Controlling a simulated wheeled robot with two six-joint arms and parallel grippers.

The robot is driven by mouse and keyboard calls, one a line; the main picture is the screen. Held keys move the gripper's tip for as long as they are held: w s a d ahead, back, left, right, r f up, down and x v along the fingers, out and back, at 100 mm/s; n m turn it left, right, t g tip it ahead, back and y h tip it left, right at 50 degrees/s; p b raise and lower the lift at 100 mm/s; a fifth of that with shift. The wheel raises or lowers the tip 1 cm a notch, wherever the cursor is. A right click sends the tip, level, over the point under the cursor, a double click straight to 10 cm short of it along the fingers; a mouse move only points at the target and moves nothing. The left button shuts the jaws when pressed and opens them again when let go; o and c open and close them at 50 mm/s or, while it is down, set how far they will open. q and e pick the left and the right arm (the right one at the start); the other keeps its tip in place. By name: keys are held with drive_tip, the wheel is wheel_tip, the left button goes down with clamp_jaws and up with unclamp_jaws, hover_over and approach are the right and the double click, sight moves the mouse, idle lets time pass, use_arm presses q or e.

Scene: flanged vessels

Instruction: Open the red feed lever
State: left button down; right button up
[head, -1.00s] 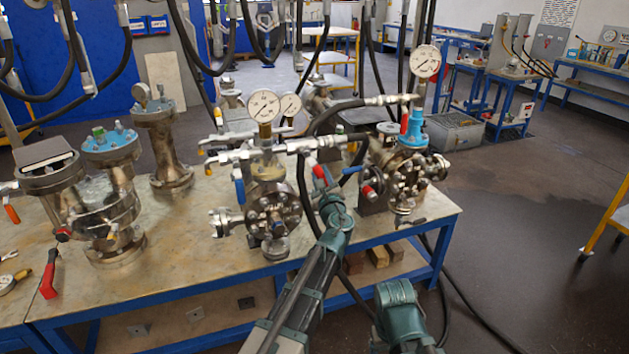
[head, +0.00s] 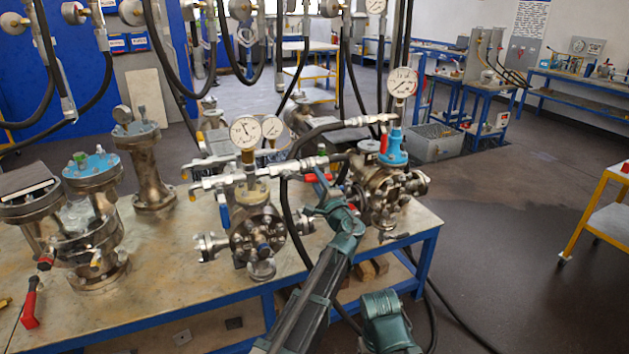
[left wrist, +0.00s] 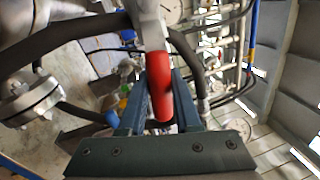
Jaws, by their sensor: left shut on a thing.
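The red feed lever (left wrist: 160,85) stands between the fingers of my left gripper (left wrist: 158,90) in the left wrist view, with its rounded end toward the palm. In the head view, my left gripper (head: 318,186) reaches the right end of the silver pipework on the middle vessel (head: 257,232). A bit of the red lever (head: 322,178) shows there; the fingers partly hide it. The gripper is shut on the lever.
A vessel with a blue top (head: 393,148) stands close to the right of my left gripper. A black hose (head: 287,215) hangs beside it. A red-handled tool (head: 30,304) lies on the bench at left. The bench front is fairly clear.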

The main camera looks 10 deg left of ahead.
use_arm(q)
drive_tip(key=shift+r+n+p, duration=0.5)
drive_tip(key=shift+r+n, duration=0.15)
drive_tip(key=shift+n, duration=0.55)
use_arm(e)
drive_tip(key=shift+r, duration=0.65)
use_arm(q)
drive_tip(key=c, duration=0.6)
unclamp_jaws()
